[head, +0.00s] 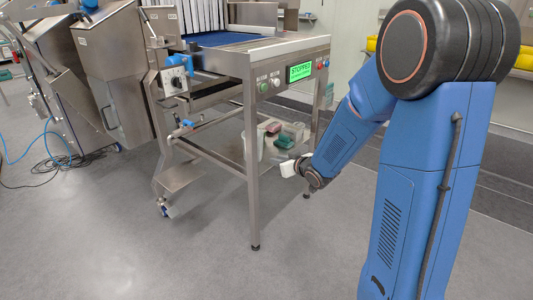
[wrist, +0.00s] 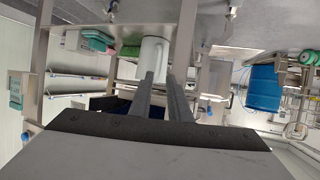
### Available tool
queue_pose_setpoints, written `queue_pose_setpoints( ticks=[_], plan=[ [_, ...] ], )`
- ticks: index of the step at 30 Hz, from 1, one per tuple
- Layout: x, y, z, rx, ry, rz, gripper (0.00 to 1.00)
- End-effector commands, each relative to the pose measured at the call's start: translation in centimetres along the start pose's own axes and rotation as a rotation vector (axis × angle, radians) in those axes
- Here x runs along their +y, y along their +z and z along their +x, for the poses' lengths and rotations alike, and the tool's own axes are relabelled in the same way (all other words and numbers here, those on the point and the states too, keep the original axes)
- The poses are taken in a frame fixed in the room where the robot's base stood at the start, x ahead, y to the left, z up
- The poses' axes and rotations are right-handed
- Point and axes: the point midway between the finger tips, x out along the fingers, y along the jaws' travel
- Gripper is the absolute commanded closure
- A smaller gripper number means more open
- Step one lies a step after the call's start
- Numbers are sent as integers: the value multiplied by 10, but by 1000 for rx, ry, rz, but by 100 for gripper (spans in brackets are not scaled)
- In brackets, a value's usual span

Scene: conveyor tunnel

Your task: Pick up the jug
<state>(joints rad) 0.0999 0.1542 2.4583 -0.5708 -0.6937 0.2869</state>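The white jug (wrist: 154,56) shows in the wrist view just beyond my gripper's fingertips, roughly in line with the gap between them. Its lower part in the picture lies partly behind the fingers. In the head view a pale container that looks like the jug (head: 259,145) stands on the lower shelf (head: 222,152) of the steel table, left of a red and a green item. My gripper (wrist: 161,80) is open, its two dark fingers apart with nothing held between them. In the head view my gripper (head: 288,169) is low, at the table's right side.
A red item (head: 273,127) and a green item (head: 289,136) sit close to the jug on the shelf. A table leg (head: 252,180) stands in front of the shelf. A steel bin (head: 112,75) stands at left. The floor in front is clear.

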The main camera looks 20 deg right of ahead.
Motion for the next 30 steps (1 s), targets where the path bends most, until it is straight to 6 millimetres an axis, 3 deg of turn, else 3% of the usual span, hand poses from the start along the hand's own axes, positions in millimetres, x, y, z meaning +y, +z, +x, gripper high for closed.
queue_pose_setpoints(
  ticks=[7, 24, 30],
  plan=[
    [-3, 2, 19, 10, -15, 3, 83],
    [-3, 1, 108, 9, -14, 2, 83],
    [-3, 0, 125, 10, -12, 3, 83]
  ],
)
